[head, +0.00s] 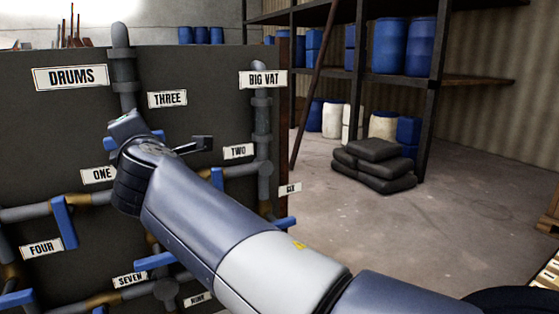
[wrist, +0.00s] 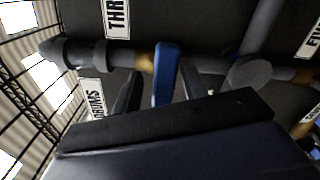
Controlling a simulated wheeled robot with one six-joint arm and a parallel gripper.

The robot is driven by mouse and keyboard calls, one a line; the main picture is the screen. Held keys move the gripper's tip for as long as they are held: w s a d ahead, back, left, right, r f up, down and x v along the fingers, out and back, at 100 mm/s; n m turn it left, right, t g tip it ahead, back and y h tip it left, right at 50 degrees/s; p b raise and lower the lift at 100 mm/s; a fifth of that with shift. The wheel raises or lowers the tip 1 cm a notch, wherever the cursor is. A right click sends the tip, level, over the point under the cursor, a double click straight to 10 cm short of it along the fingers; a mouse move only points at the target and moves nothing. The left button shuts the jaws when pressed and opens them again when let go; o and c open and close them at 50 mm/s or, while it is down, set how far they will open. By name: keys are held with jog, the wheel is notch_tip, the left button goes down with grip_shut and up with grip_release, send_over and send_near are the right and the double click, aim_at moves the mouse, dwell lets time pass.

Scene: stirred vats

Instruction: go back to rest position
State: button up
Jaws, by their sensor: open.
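My gripper (wrist: 158,86) is open in the wrist view, with its two dark fingers apart. A blue valve handle (wrist: 166,70) shows between the fingers in that view, with no clear grip on it. I cannot tell how far the fingers are from it. In the head view my arm reaches from the lower right to the dark pipe panel (head: 200,80), its end below the THREE label (head: 167,99). The fingertips are mostly hidden there. Blue handle parts (head: 109,142) show beside the arm's end.
Pipes and blue handles (head: 64,222) cover the panel around my arm, with labels such as DRUMS (head: 71,77) and BIG VAT (head: 263,79). Open concrete floor (head: 340,225) lies to the right. Dark sacks (head: 375,165) and shelving with blue drums (head: 404,46) stand behind.

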jog(key=shift+n+p, duration=0.5)
jog(key=shift+n, duration=0.6)
jog(key=shift+d, duration=0.1)
